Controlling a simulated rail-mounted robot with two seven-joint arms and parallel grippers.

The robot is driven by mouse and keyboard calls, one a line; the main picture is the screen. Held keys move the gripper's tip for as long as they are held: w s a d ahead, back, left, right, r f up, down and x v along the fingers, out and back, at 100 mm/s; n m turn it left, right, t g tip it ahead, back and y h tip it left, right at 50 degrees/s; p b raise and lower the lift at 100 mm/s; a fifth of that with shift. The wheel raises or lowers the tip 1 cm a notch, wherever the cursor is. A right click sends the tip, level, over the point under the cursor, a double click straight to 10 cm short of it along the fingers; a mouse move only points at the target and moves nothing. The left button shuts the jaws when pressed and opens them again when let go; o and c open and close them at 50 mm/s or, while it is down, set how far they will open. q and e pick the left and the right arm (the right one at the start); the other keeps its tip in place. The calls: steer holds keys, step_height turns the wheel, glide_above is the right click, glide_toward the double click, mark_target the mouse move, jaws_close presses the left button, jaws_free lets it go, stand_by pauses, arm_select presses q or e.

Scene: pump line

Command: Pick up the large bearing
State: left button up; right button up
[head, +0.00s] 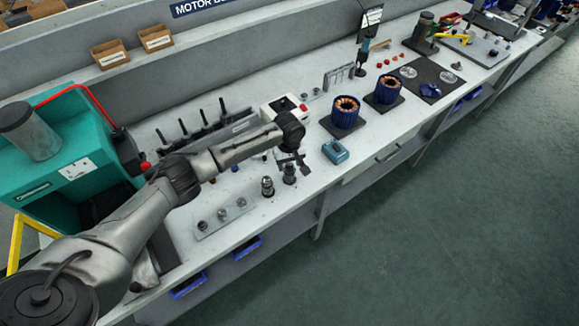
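A light plate (212,234) on the bench holds several small round metal parts that look like bearings: one at its left end (202,225), one in the middle (222,214) and one at its right end (241,202). They are too small for me to tell for sure which is the large bearing. My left gripper (295,163) is above the bench, up and to the right of the plate, apart from these parts. Its fingers are small and dark, and I cannot tell whether they are open. My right gripper is not in view.
Two upright dark-and-metal cylinders (268,187) stand close below my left gripper. A blue device (335,151) is to its right, with copper-wound stators (345,111) beyond. A white box with a red button (284,107) stands behind. A teal machine (60,165) is at the left.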

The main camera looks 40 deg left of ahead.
mark_target(292, 168)
arm_select(q)
steer(key=c, duration=0.6)
steer(key=shift+r, duration=0.1)
steer(key=shift+r, duration=0.3)
steer(key=r, duration=0.2)
steer(key=d+r+p, duration=0.1)
steer(key=r, duration=0.1)
steer(key=shift+w, duration=0.1)
steer(key=d+r, duration=0.2)
steer(key=d, duration=0.1)
steer(key=d+r+p, duration=0.1)
steer(key=d+r, duration=0.1)
steer(key=d, duration=0.2)
steer(key=d+r, duration=0.2)
steer(key=d, duration=0.1)
steer(key=shift+w+d+r, duration=0.1)
steer(key=shift+w+d, duration=0.25)
steer(key=shift+w, duration=0.05)
